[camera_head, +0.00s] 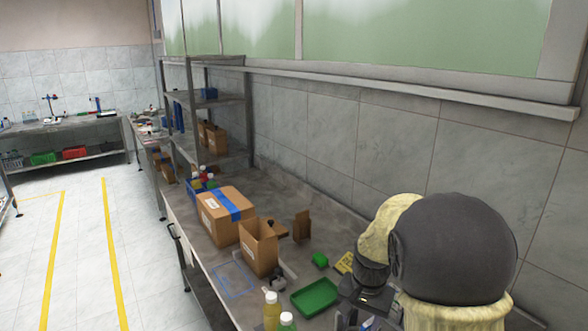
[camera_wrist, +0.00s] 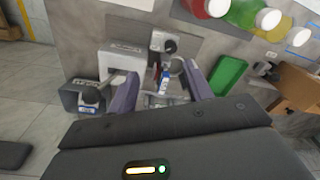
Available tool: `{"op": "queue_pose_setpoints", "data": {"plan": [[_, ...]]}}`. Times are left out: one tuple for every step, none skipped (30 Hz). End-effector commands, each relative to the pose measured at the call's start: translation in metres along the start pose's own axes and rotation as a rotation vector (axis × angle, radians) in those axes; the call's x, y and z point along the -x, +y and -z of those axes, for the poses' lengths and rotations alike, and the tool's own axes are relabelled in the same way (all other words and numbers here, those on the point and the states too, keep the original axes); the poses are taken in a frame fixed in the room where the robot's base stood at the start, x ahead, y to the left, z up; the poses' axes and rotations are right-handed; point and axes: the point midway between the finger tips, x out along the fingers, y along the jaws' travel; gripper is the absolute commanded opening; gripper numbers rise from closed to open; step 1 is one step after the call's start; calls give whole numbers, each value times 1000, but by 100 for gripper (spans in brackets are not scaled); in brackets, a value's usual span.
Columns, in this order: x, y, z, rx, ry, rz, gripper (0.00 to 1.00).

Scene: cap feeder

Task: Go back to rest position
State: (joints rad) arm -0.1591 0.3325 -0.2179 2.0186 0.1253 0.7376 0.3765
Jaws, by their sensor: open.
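In the wrist view my gripper (camera_wrist: 162,88) is open, with its two grey-purple fingers spread apart. A small item with a blue and white label (camera_wrist: 165,80) shows in the gap between them; the jaws are not closed on it, and I cannot tell how far below them it is. Grey-white feeder machinery (camera_wrist: 125,60) lies around and under the fingers. In the head view my arm fills the lower right and hides my fingertips. Part of the dark machinery (camera_head: 372,298) shows beside the arm.
A green tray (camera_head: 314,297) lies on the bench left of my arm. Bottles (camera_head: 272,310) stand at the front edge. An open cardboard box (camera_head: 258,247) and a taped box (camera_head: 225,205) stand farther back. A tiled wall (camera_head: 310,130) runs behind the bench. The floor (camera_head: 85,270) at left is clear.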

Motion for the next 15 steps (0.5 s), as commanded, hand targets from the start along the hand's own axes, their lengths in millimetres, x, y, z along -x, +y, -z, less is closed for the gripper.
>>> {"op": "queue_pose_setpoints", "data": {"plan": [[2,9,-15,47,13,10,50],[2,13,-23,81,22,16,50],[2,18,-33,127,37,21,50],[2,23,-42,162,48,25,50],[2,26,-50,198,59,29,50],[2,32,-61,245,76,32,50],[2,36,-70,282,87,34,50],[1,40,-78,316,99,35,50],[1,45,-88,362,115,36,50],[0,48,-96,392,126,36,50],[0,51,-102,421,135,36,50],[-1,55,-109,452,148,35,50],[-1,57,-114,472,153,34,50],[-2,59,-116,489,160,34,50],[-2,61,-119,503,164,33,50]]}}
